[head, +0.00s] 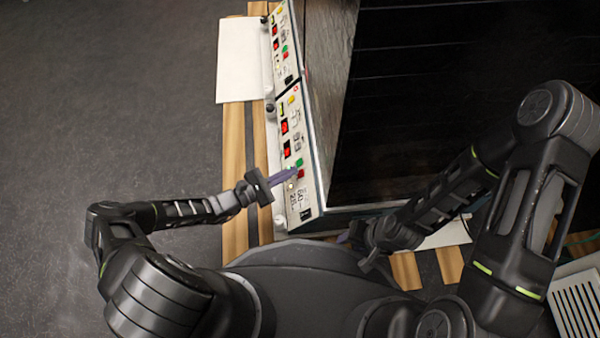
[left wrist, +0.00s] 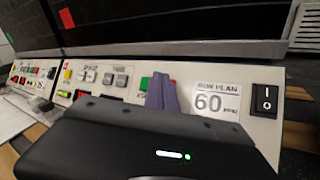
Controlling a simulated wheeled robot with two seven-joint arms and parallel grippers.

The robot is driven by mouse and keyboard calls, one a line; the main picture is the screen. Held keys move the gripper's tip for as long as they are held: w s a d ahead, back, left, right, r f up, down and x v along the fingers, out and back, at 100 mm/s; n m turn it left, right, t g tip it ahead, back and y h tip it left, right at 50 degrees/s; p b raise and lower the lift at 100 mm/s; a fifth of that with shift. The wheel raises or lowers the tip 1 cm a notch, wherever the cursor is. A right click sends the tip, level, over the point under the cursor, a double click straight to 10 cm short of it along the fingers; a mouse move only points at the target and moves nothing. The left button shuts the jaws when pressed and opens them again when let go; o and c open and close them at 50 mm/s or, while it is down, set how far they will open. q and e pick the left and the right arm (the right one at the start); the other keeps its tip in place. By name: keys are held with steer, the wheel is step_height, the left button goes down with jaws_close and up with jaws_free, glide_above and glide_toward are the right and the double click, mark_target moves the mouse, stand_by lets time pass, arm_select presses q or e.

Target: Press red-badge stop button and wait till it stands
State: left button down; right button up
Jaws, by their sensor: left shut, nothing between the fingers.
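The near control panel (head: 292,135) faces left on the shaker's front, with a green button (head: 299,162) and a red button (head: 301,173) low on it. My left gripper (head: 292,174) is shut and empty, its purple fingertips at the panel beside the red button. Contact cannot be told. A small red mark (head: 296,87) shows at the near panel's far end; a red tag (left wrist: 66,18) shows above the panels. My right gripper (head: 345,238) is low at centre, partly hidden.
A second, similar panel (head: 283,45) lies farther along the front. A run plan label reading 60 (left wrist: 216,101) and a black rocker switch (left wrist: 266,100) sit right of the fingers. A white sheet (head: 238,60) lies at left. Dark floor on the left is clear.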

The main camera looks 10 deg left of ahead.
arm_select(q)
steer(key=shift+w+d+f, duration=0.1)
steer(key=shift+d+f, duration=0.3)
stand_by(0.8)
steer(key=shift+r, duration=0.1)
steer(key=shift+a+r, duration=0.5)
steer(key=shift+a, duration=0.1)
stand_by(0.3)
steer(key=shift+s+a+r+p, duration=0.35)
steer(key=shift+a+r+p, duration=0.35)
steer(key=shift+a+r, duration=0.2)
steer(key=shift+s+a+r+p, duration=0.3)
steer(key=shift+a+r+p, duration=0.4)
steer(key=shift+a+r, duration=0.15)
